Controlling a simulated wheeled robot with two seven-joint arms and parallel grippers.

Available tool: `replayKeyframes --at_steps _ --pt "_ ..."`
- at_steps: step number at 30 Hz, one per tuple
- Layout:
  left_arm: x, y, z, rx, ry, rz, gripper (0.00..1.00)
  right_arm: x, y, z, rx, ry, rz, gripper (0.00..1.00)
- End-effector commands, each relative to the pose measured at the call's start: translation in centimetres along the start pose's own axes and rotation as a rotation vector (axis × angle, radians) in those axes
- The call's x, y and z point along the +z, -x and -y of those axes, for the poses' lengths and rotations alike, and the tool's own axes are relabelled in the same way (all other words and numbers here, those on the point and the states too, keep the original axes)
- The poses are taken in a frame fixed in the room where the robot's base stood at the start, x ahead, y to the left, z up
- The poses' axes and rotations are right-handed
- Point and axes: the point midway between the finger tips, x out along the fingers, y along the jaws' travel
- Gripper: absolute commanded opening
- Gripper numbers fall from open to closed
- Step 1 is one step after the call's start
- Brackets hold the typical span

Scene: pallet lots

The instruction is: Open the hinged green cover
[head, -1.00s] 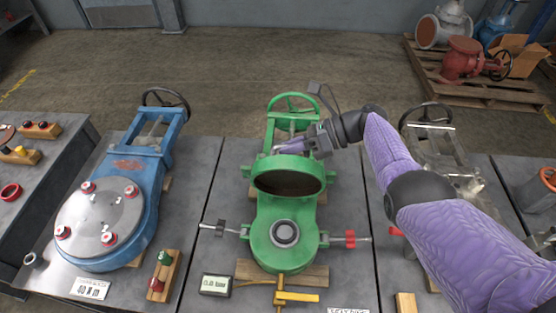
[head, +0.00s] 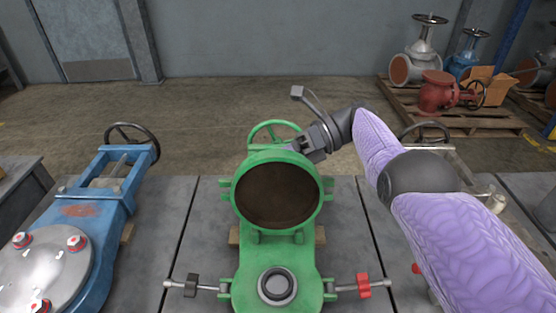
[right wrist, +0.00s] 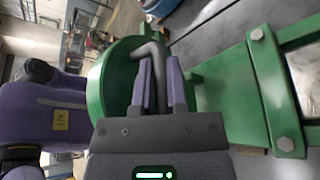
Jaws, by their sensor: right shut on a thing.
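The hinged green cover (head: 240,172) stands raised on the green valve body (head: 243,268) in the head view, its round brown inner face turned toward me. The valve's round port (head: 277,286) is exposed in front of it. My right gripper (head: 305,146) is at the cover's upper right edge, partly hidden behind it. In the right wrist view my right gripper's purple fingers (right wrist: 157,88) are closed around a grey bent handle (right wrist: 150,52) beside the green cover (right wrist: 112,82). My left gripper is out of view.
A black-knobbed clamp rod (head: 191,286) and a red-knobbed one (head: 363,287) stick out on either side of the valve. A blue valve (head: 85,215) stands left. A green handwheel (head: 275,132) is behind the cover. A pallet (head: 490,118) with valves lies back right.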

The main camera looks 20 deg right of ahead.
Motion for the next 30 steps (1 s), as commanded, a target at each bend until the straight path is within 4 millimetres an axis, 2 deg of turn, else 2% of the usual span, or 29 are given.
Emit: replayKeyframes --at_steps 10,11,15,24,28,30 --pt "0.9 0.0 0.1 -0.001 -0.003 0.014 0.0 -0.3 -0.2 0.1 0.003 -0.008 -0.009 0.0" --pt "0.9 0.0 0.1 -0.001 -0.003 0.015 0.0 -0.3 -0.2 0.1 0.003 -0.008 -0.009 0.24" --pt "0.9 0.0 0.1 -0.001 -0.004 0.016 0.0 -0.2 -0.2 0.1 0.002 -0.006 -0.007 0.53" --pt "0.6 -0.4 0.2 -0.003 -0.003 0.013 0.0 -0.2 0.2 0.2 0.001 -0.003 -0.003 0.53" --pt "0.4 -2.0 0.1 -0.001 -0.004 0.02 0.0 -0.5 2.0 0.7 -0.001 -0.006 -0.003 0.53" --pt "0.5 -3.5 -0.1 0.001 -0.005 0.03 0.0 -0.7 3.2 1.1 -0.001 -0.007 -0.004 0.53"
